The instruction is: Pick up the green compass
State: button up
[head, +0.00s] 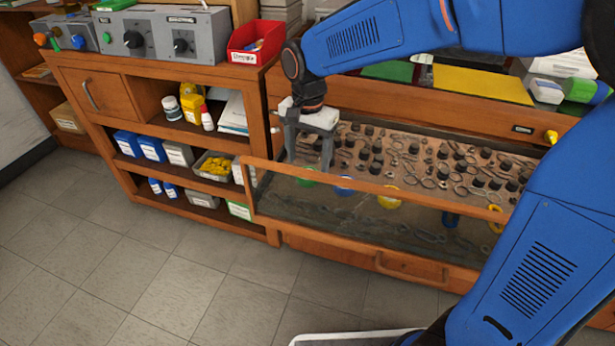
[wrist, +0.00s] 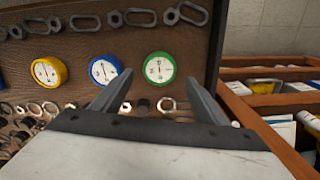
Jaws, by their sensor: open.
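The green compass (wrist: 159,67) is a round dial with a green rim and white face in the wrist view. It sits against the dark brown panel, right of a blue-rimmed dial (wrist: 104,69) and a yellow-rimmed dial (wrist: 48,71). In the head view, the green compass (head: 306,178) shows only partly, behind the case's glass front. My gripper (wrist: 155,88) is open and empty, and its two fingers frame the green compass in the wrist view. In the head view my gripper (head: 309,158) points down into the left end of the case; the gap to the compass is unclear.
The wooden case has a front rail (head: 375,188) with glass below it. Several dark knobs, rings and links crowd its floor. A shelf unit (head: 165,140) with boxes and bottles stands left, with a red bin (head: 255,42) on top.

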jog(key=shift+s+f, duration=0.15)
jog(key=shift+f, duration=1.65)
jog(key=c, duration=1.2)
jog(key=shift+o, duration=0.2)
